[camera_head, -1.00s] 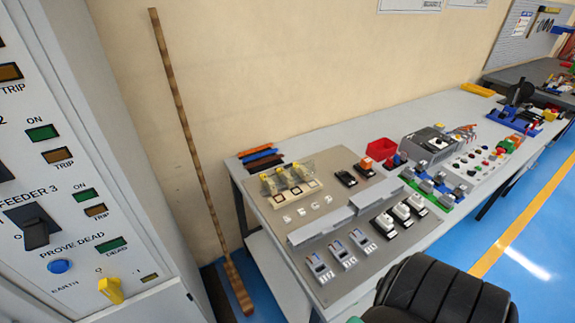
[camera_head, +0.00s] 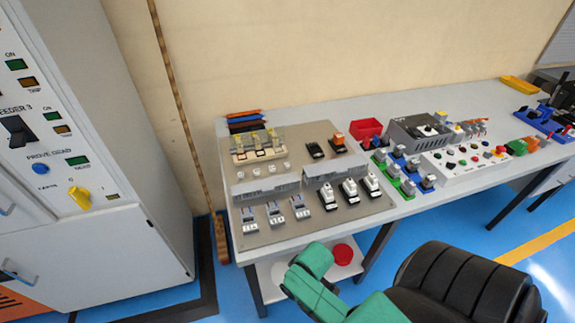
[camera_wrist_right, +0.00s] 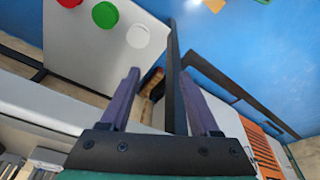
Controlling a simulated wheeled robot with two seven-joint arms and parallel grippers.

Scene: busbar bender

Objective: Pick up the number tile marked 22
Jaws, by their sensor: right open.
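Several small white tiles lie on the grey-brown board of the bench in the head view: a left tile (camera_head: 240,174), a middle tile (camera_head: 259,167) and a right tile (camera_head: 283,167). They are too small for me to read any number, so I cannot tell which is 22. My right gripper (camera_wrist_right: 160,78) is open and empty in the right wrist view, with its two purple-grey fingers apart. No tile shows between them. My left gripper is not in view.
Yellowish breaker units (camera_head: 261,142) stand behind the tiles and a grey raised block (camera_head: 266,187) in front. A red bin (camera_head: 366,130) is at right. A grey cabinet (camera_head: 120,235) stands left. Red, green (camera_wrist_right: 105,15) and white discs lie on a pale surface in the wrist view.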

